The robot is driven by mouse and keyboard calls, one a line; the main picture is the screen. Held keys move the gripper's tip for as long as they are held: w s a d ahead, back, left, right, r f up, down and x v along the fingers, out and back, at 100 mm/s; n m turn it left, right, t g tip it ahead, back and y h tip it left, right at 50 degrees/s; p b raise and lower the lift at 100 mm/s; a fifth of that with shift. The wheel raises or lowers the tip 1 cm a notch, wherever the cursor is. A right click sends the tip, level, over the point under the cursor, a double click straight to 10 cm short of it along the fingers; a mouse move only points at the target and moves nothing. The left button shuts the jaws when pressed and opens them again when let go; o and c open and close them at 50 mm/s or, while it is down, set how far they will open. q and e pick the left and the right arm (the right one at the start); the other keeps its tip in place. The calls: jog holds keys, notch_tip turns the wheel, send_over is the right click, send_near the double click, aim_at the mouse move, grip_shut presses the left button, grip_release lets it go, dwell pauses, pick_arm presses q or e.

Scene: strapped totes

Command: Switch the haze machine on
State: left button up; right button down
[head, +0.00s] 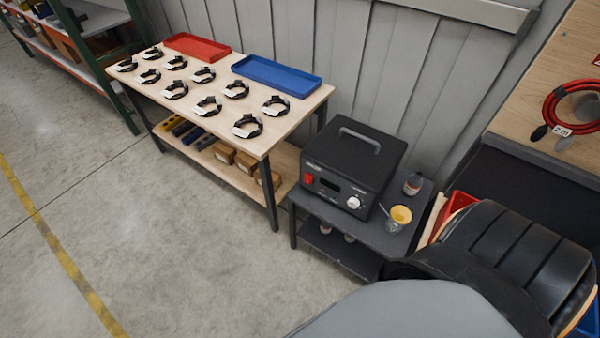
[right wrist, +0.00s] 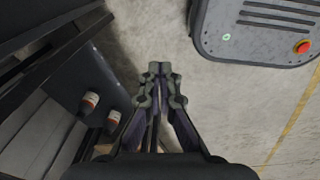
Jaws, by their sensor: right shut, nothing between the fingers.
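The haze machine (head: 350,165) is a black box with a handle on top. It stands on a small dark side table in the head view. Its front panel has a red switch (head: 308,179), a small dark display and a pale round knob (head: 354,202). The switch's position is too small to tell. My right gripper (right wrist: 160,70) shows in the right wrist view, shut and empty, above the concrete floor. The haze machine is not visible in that view. My left gripper is not in view.
The dark side table (head: 395,240) also holds a bottle (head: 412,184) and a yellow-topped cup (head: 400,216). Beside it stands a wooden table (head: 222,118) with several strapped items, a red tray (head: 197,46) and a blue tray (head: 276,75). Open floor lies in front.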

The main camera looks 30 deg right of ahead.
jog(key=w+f+n+t+b, duration=0.2)
jog(key=w+f+b, duration=0.1)
jog(key=w+b, duration=0.5)
jog(key=w+f+n+t+b, duration=0.25)
jog(key=w+b, duration=0.35)
jog(key=w, duration=0.4)
jog(key=w+r+n+t+h+b, duration=0.25)
jog(key=w+r+n+b, duration=0.2)
jog(key=w+b, duration=0.65)
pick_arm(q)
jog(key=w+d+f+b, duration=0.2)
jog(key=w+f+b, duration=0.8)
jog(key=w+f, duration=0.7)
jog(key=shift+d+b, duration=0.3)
pick_arm(e)
jog(key=w+d+r+n+t+h, duration=0.1)
jog(key=w+r+t, duration=0.2)
jog(key=r, duration=0.8)
jog(key=w+d+r+n+t+h, duration=0.1)
jog(key=w+r+t, duration=0.3)
jog(key=r, duration=0.8)
jog(key=shift+w+n+t+h, duration=0.3)
jog(key=shift+w+n+h, duration=0.25)
jog(key=shift+n, duration=0.05)
jog(key=shift+d, duration=0.1)
